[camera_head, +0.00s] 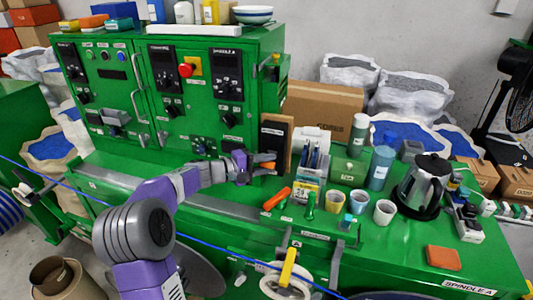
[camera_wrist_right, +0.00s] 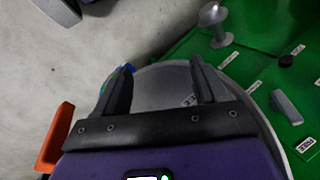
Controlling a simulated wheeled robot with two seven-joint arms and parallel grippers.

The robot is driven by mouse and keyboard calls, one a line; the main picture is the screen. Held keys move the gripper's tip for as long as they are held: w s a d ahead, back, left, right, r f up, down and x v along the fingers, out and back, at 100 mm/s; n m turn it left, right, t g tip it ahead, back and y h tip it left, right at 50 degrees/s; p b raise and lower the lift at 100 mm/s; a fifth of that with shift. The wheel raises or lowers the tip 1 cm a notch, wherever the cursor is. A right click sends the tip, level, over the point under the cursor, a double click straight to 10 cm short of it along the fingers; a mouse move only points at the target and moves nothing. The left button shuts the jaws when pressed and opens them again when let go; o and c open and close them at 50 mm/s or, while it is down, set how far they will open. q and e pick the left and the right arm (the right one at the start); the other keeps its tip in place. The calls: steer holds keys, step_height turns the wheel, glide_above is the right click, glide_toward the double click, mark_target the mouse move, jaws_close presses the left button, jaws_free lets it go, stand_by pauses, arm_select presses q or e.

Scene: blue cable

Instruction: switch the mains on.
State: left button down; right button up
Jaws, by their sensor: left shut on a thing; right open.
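The green control cabinet (camera_head: 115,75) stands at the back left in the head view, with black panels, knobs and a red knob on a yellow plate (camera_head: 187,68). I cannot read which control is the mains switch. My left gripper (camera_head: 252,164) is in front of the cabinet's lower right part, shut on a small orange thing (camera_head: 265,157) beside a dark upright panel (camera_head: 273,136). The fingers partly hide what they hold. My right gripper (camera_wrist_right: 160,85) is open and empty in the right wrist view, over a grey rounded surface (camera_wrist_right: 170,80).
Cups (camera_head: 384,211), a kettle (camera_head: 423,185) and bottles (camera_head: 380,168) crowd the green bench's right side. A blue cable (camera_head: 215,247) runs across the front. A grey knob (camera_wrist_right: 287,104) on green metal is right of my right gripper.

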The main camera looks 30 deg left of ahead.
arm_select(q)
steer(key=r+n+g+p, duration=0.1)
steer(key=p, duration=0.4)
steer(key=n+g+p, duration=0.1)
steer(key=g+p, duration=0.1)
steer(key=p, duration=0.3)
steer(key=r+n+g+p, duration=0.1)
steer(key=p, duration=0.4)
steer(key=shift+w+r+g+y, duration=0.2)
steer(key=shift+r+g+y, duration=0.1)
steer(key=shift+r, duration=0.05)
steer(key=shift+a+n+g+p, duration=0.1)
steer(key=shift+n+g+p, duration=0.2)
steer(key=shift+p, duration=0.8)
steer(key=shift+f, duration=0.1)
steer(key=c, duration=1)
jaws_free()
steer(key=shift+c, duration=0.2)
steer(key=shift+w, duration=0.1)
steer(key=shift+r, duration=0.3)
